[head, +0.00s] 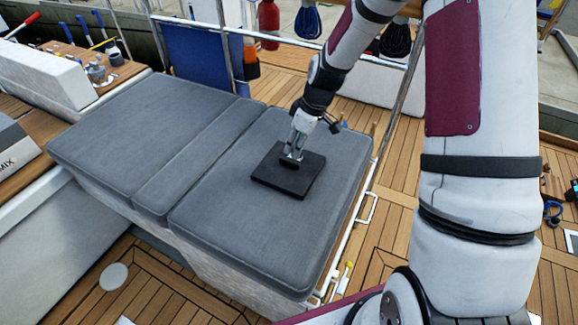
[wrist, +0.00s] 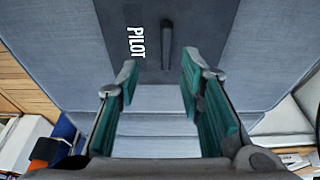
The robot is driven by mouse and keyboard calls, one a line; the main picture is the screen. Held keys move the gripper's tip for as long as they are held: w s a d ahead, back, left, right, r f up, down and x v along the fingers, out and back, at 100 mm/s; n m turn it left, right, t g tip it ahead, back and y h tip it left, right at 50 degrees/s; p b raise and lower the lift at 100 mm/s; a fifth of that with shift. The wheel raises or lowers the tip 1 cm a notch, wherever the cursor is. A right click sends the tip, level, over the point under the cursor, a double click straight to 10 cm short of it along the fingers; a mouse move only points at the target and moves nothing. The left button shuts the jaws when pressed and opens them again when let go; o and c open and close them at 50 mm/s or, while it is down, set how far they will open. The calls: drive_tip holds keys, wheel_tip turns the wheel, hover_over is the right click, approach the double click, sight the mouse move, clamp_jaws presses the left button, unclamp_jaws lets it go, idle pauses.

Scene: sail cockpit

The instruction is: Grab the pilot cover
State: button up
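The pilot cover (head: 284,181) is a flat, dark square plate with a raised bar handle, lying on the grey cushion (head: 240,225) at the right. In the wrist view the cover (wrist: 198,28) fills the top middle, with white "PILOT" lettering beside its dark handle (wrist: 165,42). My gripper (head: 293,154) is over the cover, pointing down close to the handle. In the wrist view my gripper (wrist: 159,78) is open, its teal-padded fingers apart and empty. The handle lies ahead, in line with the gap between the fingers. The exact height above the cover cannot be told.
A metal rail (head: 403,97) runs along the cushion's right side. A blue panel (head: 199,57) and an orange holder (head: 251,60) stand behind. Rope coils (head: 307,20) hang at the back. The cushions left of the cover are clear.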

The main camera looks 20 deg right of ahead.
sight(289, 160)
drive_tip(key=x, duration=0.5)
drive_tip(key=shift+s+a+f, duration=0.25)
drive_tip(key=shift+a, duration=0.15)
drive_tip(key=shift+w+f, duration=0.15)
drive_tip(key=shift+f, duration=0.25)
clamp_jaws()
